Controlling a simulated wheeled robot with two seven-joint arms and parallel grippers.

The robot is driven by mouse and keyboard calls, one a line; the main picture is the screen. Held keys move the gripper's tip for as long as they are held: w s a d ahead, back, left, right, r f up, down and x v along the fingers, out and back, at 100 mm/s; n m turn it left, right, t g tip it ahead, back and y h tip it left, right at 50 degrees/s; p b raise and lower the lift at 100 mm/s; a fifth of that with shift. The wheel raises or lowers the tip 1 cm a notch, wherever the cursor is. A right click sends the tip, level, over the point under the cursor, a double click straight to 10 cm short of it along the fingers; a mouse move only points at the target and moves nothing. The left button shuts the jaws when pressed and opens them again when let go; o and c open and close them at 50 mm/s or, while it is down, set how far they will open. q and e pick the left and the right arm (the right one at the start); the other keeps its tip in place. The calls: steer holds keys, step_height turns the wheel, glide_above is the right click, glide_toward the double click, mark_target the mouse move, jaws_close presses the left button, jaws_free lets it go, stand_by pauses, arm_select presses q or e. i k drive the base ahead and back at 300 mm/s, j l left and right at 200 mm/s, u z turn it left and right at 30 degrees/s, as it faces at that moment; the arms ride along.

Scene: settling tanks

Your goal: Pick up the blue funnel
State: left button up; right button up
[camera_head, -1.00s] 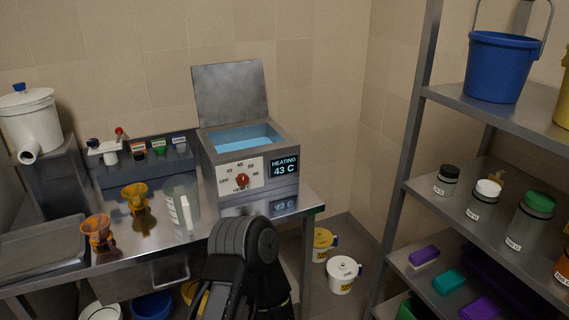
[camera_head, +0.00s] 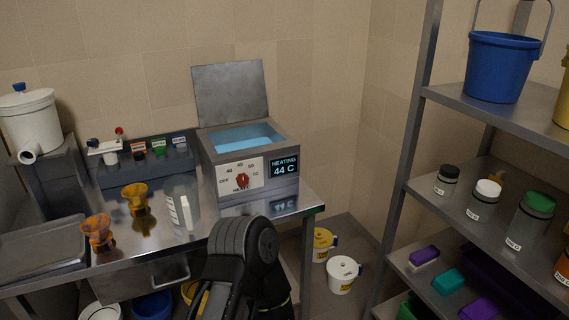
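I see no blue funnel in the head view. A black arm link of mine covers the bench's front edge at the bottom middle. Neither of my grippers shows in this view.
A heated bath (camera_head: 250,160) with its lid up reads 44 C. A clear jug (camera_head: 182,205) stands beside it. A white tank (camera_head: 28,118) is at left. Buckets (camera_head: 343,274) sit on the floor. A shelf unit (camera_head: 416,190) with bottles and a blue bucket (camera_head: 495,68) fills the right.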

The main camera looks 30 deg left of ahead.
mark_target(97, 226)
steer(key=u, duration=1.35)
